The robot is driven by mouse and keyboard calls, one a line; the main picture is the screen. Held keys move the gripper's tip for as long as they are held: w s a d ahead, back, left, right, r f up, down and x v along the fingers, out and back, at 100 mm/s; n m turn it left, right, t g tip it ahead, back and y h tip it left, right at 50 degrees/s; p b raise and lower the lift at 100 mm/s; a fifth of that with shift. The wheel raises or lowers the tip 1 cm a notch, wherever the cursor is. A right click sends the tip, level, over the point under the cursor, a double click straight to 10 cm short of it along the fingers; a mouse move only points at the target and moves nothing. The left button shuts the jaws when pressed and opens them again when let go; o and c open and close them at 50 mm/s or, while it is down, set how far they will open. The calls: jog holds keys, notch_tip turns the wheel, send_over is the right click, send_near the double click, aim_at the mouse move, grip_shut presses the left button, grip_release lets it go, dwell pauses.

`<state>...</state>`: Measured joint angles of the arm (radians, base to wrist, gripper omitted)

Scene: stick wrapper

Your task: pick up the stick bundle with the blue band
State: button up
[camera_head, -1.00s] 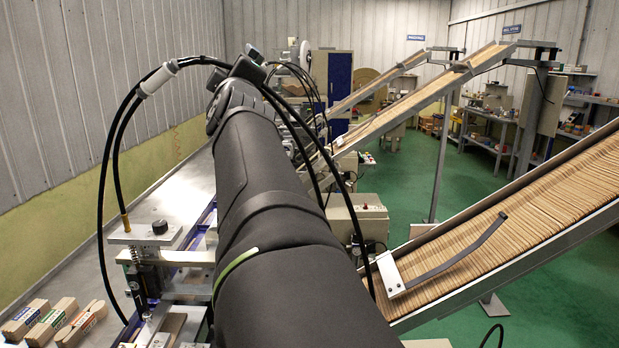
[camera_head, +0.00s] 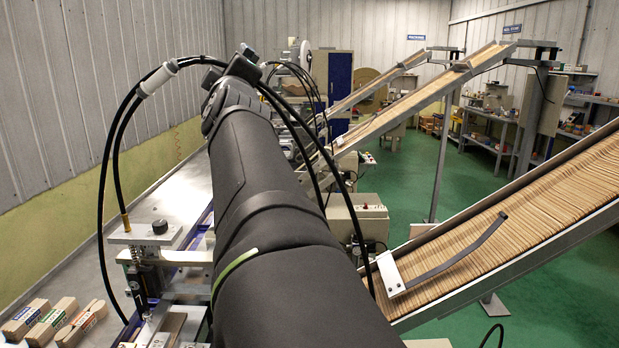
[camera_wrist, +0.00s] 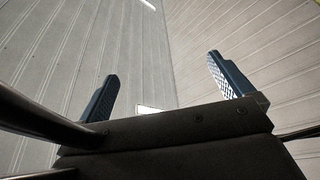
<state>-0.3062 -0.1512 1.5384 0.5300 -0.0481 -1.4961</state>
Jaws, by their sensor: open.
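Several wooden stick bundles lie side by side at the bottom left of the head view. The one with the blue band (camera_head: 24,319) is the leftmost, beside one with a green band (camera_head: 50,322) and one with a red band (camera_head: 83,323). My gripper (camera_wrist: 168,85) shows in the wrist view with its two dark blue fingers wide apart and nothing between them. It faces the grey panelled walls, and no bundle is in the wrist view. In the head view my arm hides the gripper.
A metal machine with a black knob (camera_head: 160,227) and looping black cables stands right of the bundles. A long sloped chute full of sticks (camera_head: 540,225) rises on the right. The metal table (camera_head: 185,190) behind the machine looks clear.

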jog(key=c, duration=0.6)
jog(key=shift+c, duration=0.2)
